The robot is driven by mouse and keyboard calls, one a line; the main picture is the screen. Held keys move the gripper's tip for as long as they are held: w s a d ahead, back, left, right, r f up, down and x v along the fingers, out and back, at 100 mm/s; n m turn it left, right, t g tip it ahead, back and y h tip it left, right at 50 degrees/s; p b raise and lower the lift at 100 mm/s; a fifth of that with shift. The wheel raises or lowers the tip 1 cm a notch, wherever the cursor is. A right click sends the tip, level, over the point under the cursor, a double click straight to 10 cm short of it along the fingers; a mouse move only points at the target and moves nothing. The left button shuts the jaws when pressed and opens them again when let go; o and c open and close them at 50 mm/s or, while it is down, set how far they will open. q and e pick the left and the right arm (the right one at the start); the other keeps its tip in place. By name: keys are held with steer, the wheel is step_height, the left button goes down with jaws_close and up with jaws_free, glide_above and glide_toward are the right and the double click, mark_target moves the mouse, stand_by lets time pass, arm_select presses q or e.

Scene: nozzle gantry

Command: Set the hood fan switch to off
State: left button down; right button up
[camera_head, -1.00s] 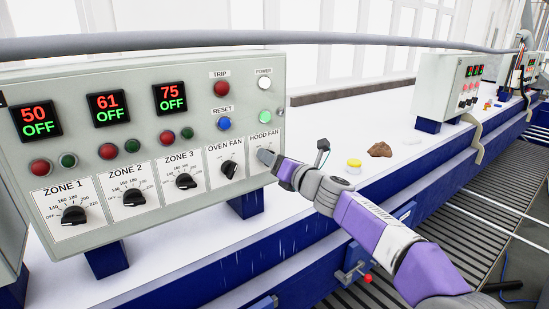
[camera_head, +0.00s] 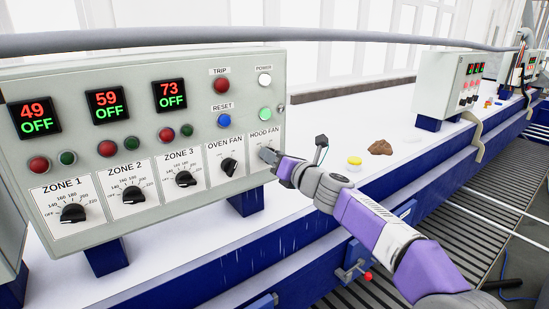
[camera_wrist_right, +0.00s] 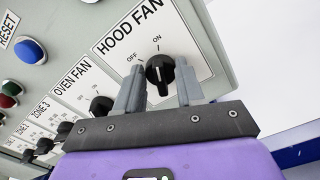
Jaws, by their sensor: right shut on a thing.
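The hood fan switch (camera_wrist_right: 160,74) is a black rotary knob on a white HOOD FAN plate (camera_wrist_right: 150,40), at the lower right of the grey control panel (camera_head: 60,95). In the right wrist view its pale pointer line faces up, roughly toward the ON mark; OFF is to its upper left. My right gripper (camera_wrist_right: 157,88) is shut on the knob, one finger on each side. In the head view my right gripper (camera_head: 271,160) mostly hides the knob. My left gripper is not in view.
The oven fan knob (camera_head: 229,166) sits just left of the hood fan plate. Zone knobs, red and green buttons and displays fill the panel's left. A yellow-lidded jar (camera_head: 354,160) and a brown lump (camera_head: 380,148) lie on the white surface to the right.

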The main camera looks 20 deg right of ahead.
steer(key=n+b, duration=0.1)
steer(key=n, duration=0.2)
steer(key=n+b, duration=0.1)
steer(key=n, duration=0.3)
steer(key=n+b, duration=0.1)
steer(key=n, duration=0.3)
steer(key=shift+s+a, duration=0.1)
steer(key=shift+a, duration=0.15)
stand_by(0.5)
steer(key=o, duration=1)
steer(key=shift+s, duration=0.1)
steer(key=b+v, duration=0.2)
steer(key=v, duration=0.5)
steer(key=shift+s, duration=0.15)
steer(key=shift+d, duration=0.1)
